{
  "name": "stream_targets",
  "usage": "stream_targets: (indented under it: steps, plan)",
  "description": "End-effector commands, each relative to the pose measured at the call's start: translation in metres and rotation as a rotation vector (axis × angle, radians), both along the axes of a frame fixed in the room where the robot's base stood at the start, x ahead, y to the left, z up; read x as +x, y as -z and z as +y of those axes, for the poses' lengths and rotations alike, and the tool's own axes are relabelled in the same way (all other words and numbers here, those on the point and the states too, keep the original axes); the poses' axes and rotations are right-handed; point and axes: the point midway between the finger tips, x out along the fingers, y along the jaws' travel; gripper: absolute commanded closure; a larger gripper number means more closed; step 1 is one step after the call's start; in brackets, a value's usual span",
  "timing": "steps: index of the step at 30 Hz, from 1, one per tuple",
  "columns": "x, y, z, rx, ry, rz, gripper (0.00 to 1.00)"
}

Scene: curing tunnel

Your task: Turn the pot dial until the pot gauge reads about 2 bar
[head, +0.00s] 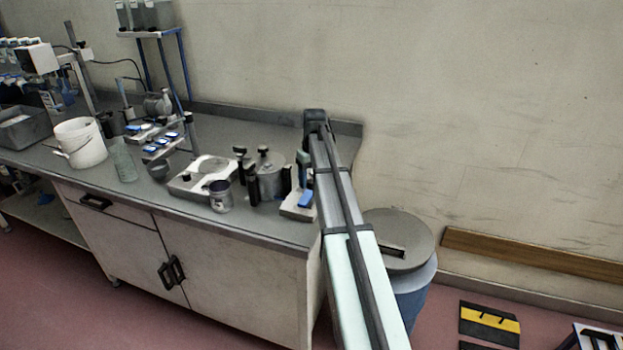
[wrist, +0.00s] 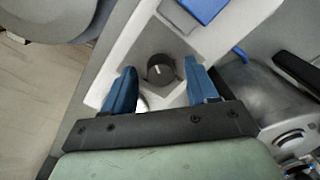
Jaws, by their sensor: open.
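A dark round dial (wrist: 161,69) with a pale pointer line sits on a white housing (wrist: 122,50). In the wrist view, the pointer leans slightly left of straight up. My gripper (wrist: 162,68) is open, with its blue fingers on either side of the dial and visible gaps between. A blue panel (wrist: 205,8) on the housing is cut off by the frame edge; it also shows in the head view (head: 306,198). I cannot tell whether it is the gauge, and no reading is legible. A metal pot (head: 266,182) with black clamps stands left of the housing.
The grey bench (head: 245,225) also holds a white device (head: 190,186), a small can (head: 220,197) and a white bucket (head: 80,146). A lidded bin (head: 395,232) stands on the floor by the bench's right end.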

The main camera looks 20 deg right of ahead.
Motion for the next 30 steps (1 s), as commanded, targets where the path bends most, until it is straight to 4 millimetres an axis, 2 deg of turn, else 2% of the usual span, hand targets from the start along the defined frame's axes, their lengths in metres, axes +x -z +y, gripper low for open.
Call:
stream_targets:
  steps: [5, 23, 30]
  plan:
    - [0.0000, -0.0001, 0.0000, 0.000, 0.000, 0.000, 0.42]
    - [0.0000, -0.0003, -0.0001, 0.000, 0.000, 0.000, 0.98]
    - [-0.0002, 0.0000, 0.0001, 0.000, 0.085, 0.001, 0.98]
